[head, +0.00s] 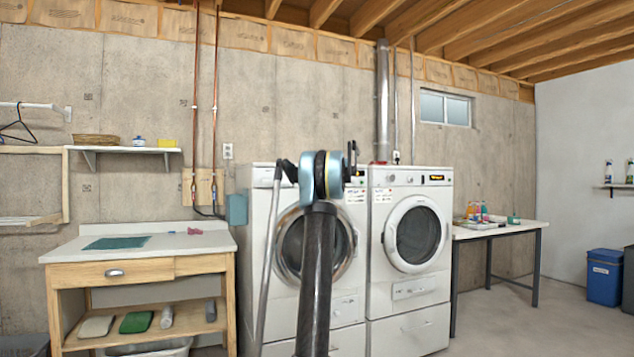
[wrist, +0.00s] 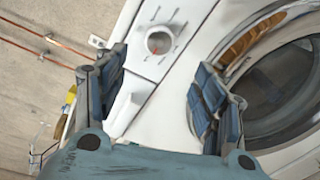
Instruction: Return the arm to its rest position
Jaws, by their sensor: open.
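My arm rises upright in the middle of the head view, in front of the left washing machine (head: 262,200). Its blue-grey joint is at the top, and it hides part of that machine's round door. In the wrist view my gripper (wrist: 160,70) is open, with its two dark blue padded fingers well apart. Nothing is between the fingers. Behind them the white machine front (wrist: 155,85) shows a round dial and, at the right, a round glass door (wrist: 285,90). In the head view I cannot make out the fingers clearly.
A second front-loading machine (head: 409,255) stands to the right, then a side table (head: 500,230) with bottles. At the left are a wooden workbench (head: 70,255) and a wall shelf (head: 125,150). A blue bin (head: 604,280) stands far right. Copper pipes run down the wall.

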